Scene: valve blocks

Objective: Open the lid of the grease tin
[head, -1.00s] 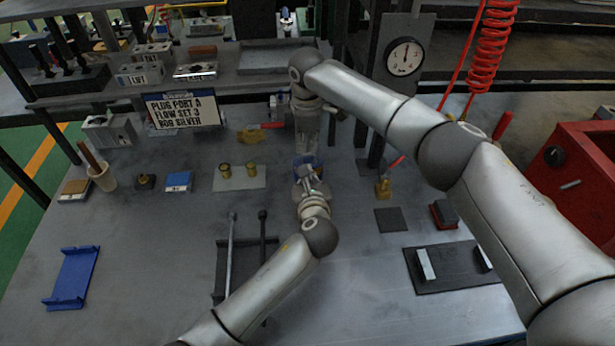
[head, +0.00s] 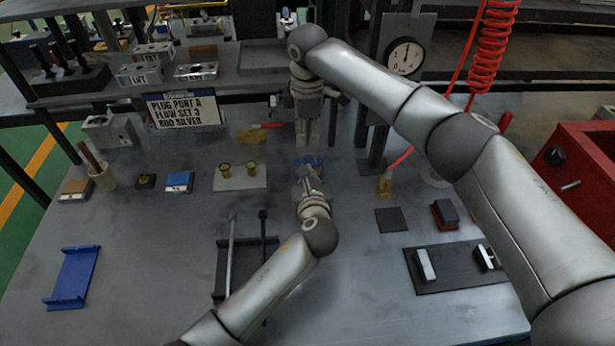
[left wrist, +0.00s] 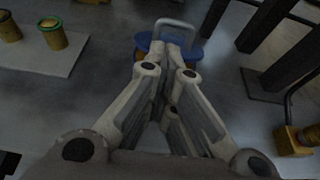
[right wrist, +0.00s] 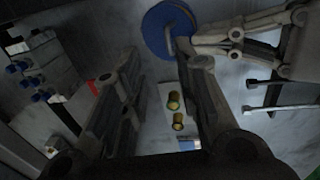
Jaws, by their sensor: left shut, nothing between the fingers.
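The grease tin appears as a round blue lid with a pale loop handle (left wrist: 176,25) in the left wrist view; orange-brown shows beneath the lid (left wrist: 142,46). The blue lid (right wrist: 157,38) also shows in the right wrist view, and partly in the head view (head: 316,161). My left gripper (left wrist: 166,48) is shut and empty, its fingertips over the lid's near part by the handle; contact is unclear. My right gripper (head: 308,143) points down above and behind the tin, its fingers apart and empty in the right wrist view (right wrist: 160,58). Whether the lid is seated is unclear.
Two brass cups (head: 238,168) stand on a pale plate left of the tin. A red-handled tool (head: 270,125) lies behind it. A dark gauge stand (head: 376,140) and a brass fitting (head: 384,187) are at right. A tray with long tools (head: 232,262) lies in front.

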